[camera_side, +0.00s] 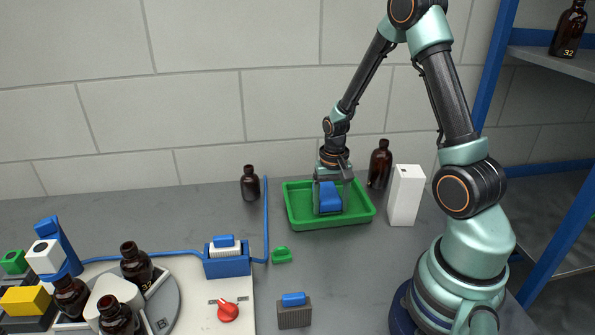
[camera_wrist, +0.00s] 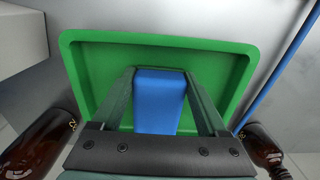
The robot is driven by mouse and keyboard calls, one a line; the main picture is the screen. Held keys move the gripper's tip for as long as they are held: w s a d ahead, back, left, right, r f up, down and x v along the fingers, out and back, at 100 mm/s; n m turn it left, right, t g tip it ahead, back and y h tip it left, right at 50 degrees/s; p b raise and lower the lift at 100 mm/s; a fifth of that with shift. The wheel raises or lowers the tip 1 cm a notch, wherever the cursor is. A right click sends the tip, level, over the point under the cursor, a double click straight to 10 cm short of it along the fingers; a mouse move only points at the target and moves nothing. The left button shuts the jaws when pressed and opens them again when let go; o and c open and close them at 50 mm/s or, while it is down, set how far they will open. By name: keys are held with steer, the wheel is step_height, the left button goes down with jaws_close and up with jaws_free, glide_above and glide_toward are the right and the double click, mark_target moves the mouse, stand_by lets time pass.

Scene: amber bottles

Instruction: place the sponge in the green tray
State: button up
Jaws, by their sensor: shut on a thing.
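The green tray (camera_side: 355,217) lies on the grey table near the wall in the side view. In the wrist view the tray (camera_wrist: 90,70) fills the middle of the picture. A blue block, which appears to be the sponge (camera_side: 329,196), is within the tray's outline. My gripper (camera_side: 329,208) points down over the tray and is shut on the sponge. In the wrist view the sponge (camera_wrist: 160,98) sits between my two fingers (camera_wrist: 160,85). I cannot tell whether its underside touches the tray floor.
Brown bottles stand behind the tray on the left (camera_side: 250,184) and right (camera_side: 380,165). A white box (camera_side: 405,196) stands close to the tray's right. A small green piece (camera_side: 282,255) and grey block (camera_side: 294,315) lie in front.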

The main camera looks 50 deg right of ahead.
steer(key=shift+f, duration=0.15)
steer(key=o, duration=1.2)
step_height(320, 180, up, 11)
steer(key=shift+s+a+r+n+t, duration=0.8)
steer(key=shift+a+r+n, duration=0.7)
steer(key=shift+a+r, duration=0.9)
steer(key=shift+s+a+r+n+t, duration=0.55)
steer(key=shift+a+r+n+t, duration=0.85)
steer(key=shift+a, duration=1.4)
steer(key=shift+s+a+r+n+t, duration=0.65)
steer(key=shift+a+r+n, duration=0.95)
steer(key=shift+a+r, duration=1)
